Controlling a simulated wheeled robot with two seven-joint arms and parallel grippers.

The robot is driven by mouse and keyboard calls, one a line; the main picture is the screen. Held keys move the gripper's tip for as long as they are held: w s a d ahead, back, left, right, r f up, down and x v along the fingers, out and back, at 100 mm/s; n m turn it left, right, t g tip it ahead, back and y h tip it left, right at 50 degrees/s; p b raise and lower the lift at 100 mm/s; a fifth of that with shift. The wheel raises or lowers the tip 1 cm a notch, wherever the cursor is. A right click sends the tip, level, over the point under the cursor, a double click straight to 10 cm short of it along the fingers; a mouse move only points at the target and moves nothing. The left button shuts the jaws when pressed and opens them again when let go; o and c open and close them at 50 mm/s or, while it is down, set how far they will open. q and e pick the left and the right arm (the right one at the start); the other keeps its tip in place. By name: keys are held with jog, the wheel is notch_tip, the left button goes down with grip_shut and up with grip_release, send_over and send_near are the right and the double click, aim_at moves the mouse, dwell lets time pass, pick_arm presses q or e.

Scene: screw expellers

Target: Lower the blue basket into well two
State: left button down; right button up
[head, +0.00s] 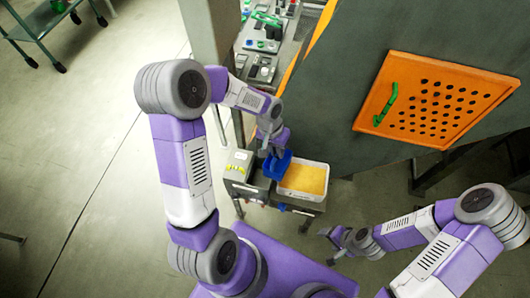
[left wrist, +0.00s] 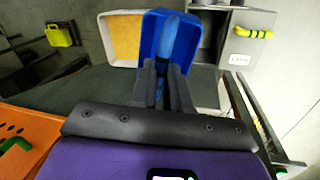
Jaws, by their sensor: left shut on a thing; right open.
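The blue basket (head: 279,168) hangs at my left gripper (head: 274,151), over the grey unit's top beside a white tub. In the left wrist view the basket (left wrist: 151,40) is just beyond the fingers (left wrist: 162,72); they are shut on its blue upright handle (left wrist: 168,48). I cannot tell the basket's height above the unit. Well two cannot be made out; the basket and gripper cover that part of the unit. My right gripper (head: 338,243) is open and empty, low at the right, away from the unit.
The white tub (head: 303,193) with orange-yellow contents stands close right of the basket. A grey box with a yellow handle (head: 238,168) is on its left. A large grey machine with an orange perforated door (head: 432,98) rises behind. Open floor lies left.

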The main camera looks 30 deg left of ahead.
pick_arm(q)
jog(key=a+f+n+b, duration=0.1)
jog(key=a+f+b, duration=0.2)
jog(key=f+b, duration=0.4)
jog(key=a+f+n+b, duration=0.1)
jog(key=a+f+b, duration=0.3)
jog(key=f, duration=1.3)
jog(key=shift+w+a+f+t+b, duration=0.15)
jog(key=shift+w+a+t+b, duration=0.2)
jog(key=shift+b, duration=1.6)
jog(key=shift+b+x, duration=0.65)
jog(key=shift+x, duration=0.15)
jog(key=c, duration=0.6)
grip_release()
jog(key=shift+a, duration=0.1)
jog(key=p+v, duration=0.2)
jog(key=v, duration=0.1)
jog(key=d+p+v, duration=0.1)
jog(key=p+v, duration=0.2)
jog(key=d+p+v, duration=0.1)
jog(key=p+v, duration=0.1)
jog(key=v, duration=0.2)
jog(key=shift+w+p, duration=0.25)
jog(key=shift+p, duration=0.05)
